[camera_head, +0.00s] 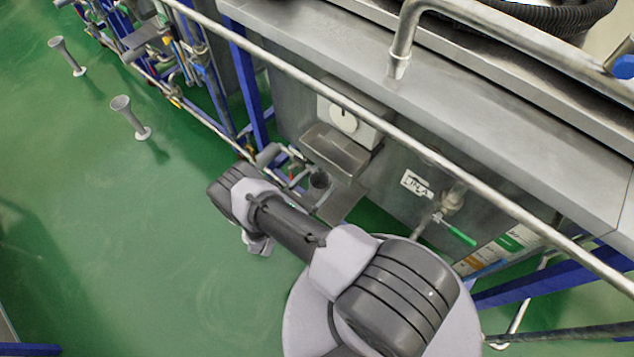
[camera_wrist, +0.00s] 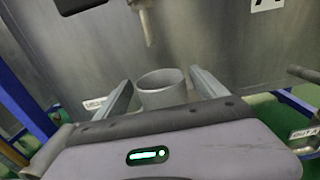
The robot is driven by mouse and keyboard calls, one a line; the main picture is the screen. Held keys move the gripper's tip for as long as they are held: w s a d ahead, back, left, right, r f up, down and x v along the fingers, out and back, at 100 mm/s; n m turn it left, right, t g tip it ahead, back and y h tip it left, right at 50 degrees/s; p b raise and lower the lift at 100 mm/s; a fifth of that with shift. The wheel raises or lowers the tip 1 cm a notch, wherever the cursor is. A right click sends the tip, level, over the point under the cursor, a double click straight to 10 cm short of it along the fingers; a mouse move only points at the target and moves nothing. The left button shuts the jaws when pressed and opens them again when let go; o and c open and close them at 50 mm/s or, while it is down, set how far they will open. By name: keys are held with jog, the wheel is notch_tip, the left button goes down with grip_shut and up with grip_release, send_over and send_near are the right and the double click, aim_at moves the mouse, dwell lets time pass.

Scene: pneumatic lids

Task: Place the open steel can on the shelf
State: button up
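The open steel can (camera_wrist: 162,99) stands upright between my two gripper fingers in the wrist view, its round mouth up. My gripper (camera_wrist: 161,76) has its fingers apart, one on each side of the can, with a narrow gap showing at each side. The can's lower part is hidden behind my gripper's body. In the head view the can (camera_head: 320,181) shows a dark mouth, over or on a small steel shelf (camera_head: 342,207) under a wall dispenser. I cannot tell whether its base touches the shelf. My gripper is partly hidden by my wrist there.
A grey dispenser tray (camera_head: 336,150) sits just above the can, and a spout (camera_wrist: 148,25) hangs down behind it. A long steel rail (camera_head: 420,150) crosses in front of the machine. A green-handled valve (camera_head: 455,232) juts out to the right. The green floor at left is largely free.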

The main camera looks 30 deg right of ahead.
jog(key=shift+r, duration=0.2)
jog(key=p+v, duration=0.2)
jog(key=v, duration=0.9)
notch_tip(320, 180, up, 26)
jog(key=w+a+m+g+y, duration=0.2)
jog(key=m+g+y, duration=0.6)
jog(key=m, duration=0.5)
jog(key=s+a+r+m+t+y, duration=0.1)
jog(key=s+r+m+t+y, duration=0.2)
jog(key=r, duration=0.8)
jog(key=s+a+r+m+t+y, duration=0.2)
jog(key=s+r+m+t+y, duration=0.2)
jog(key=s+r+m+y, duration=0.4)
jog(key=s+r+m, duration=0.2)
jog(key=s+r, duration=0.1)
jog(key=s, duration=0.1)
jog(key=shift+s+r+t, duration=0.25)
jog(key=shift+r+t, duration=0.05)
jog(key=shift+a, duration=0.25)
